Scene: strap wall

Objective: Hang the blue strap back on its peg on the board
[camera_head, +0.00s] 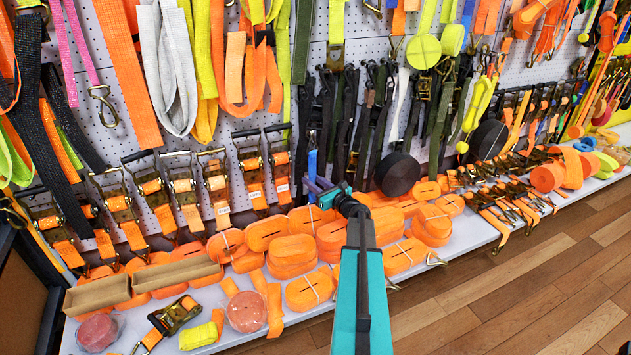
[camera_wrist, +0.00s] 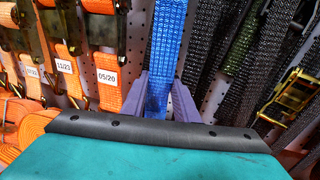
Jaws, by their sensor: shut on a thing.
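The blue strap (camera_head: 312,167) hangs down in front of the white pegboard (camera_head: 251,95), above the orange rolls. It is a flat woven band. In the wrist view the blue strap (camera_wrist: 166,45) runs from the top edge down between the two purple fingers of my gripper (camera_wrist: 160,100). My gripper (camera_head: 318,187) is shut on the strap's lower part, close to the board. I cannot tell whether the strap's top is on a peg; its upper end is out of the wrist view and small in the head view.
Dark straps (camera_head: 375,100) hang close on the right. Orange ratchet straps (camera_head: 250,170) hang on the left. Orange rolled straps (camera_head: 290,255) crowd the white shelf below my gripper. A black roll (camera_head: 397,174) stands to the right. The wooden floor (camera_head: 520,285) is clear.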

